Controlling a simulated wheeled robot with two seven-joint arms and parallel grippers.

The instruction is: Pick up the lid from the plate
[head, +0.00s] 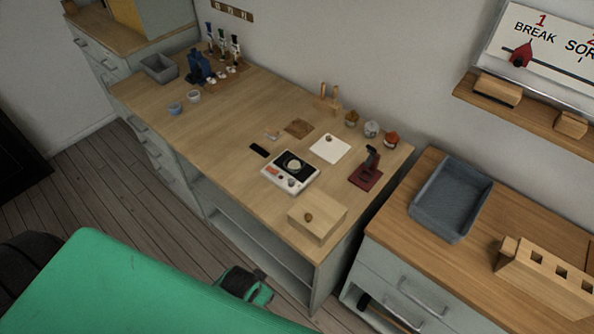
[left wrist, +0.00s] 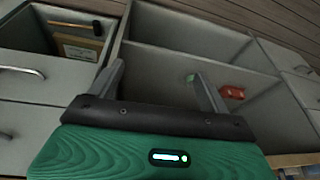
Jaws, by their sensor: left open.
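On the long wooden workbench (head: 225,125), a white device with a dark round plate (head: 290,170) has a small pale piece on the dark area. I cannot tell whether this piece is the lid. A white square (head: 330,150) behind it has a small brown round thing at its far edge. My left gripper (left wrist: 157,78) is open and empty in the left wrist view, facing the grey cabinet fronts and open compartments. In the head view my green left arm (head: 150,290) is low in front of the bench, well away from the device. My right gripper is out of view.
A wooden block (head: 318,217) sits at the bench's near right corner, with a dark red stand (head: 367,168) behind it. A grey tray (head: 450,200) is on the right counter. A red object (left wrist: 232,92) lies in an open compartment. Floor is free left of the bench.

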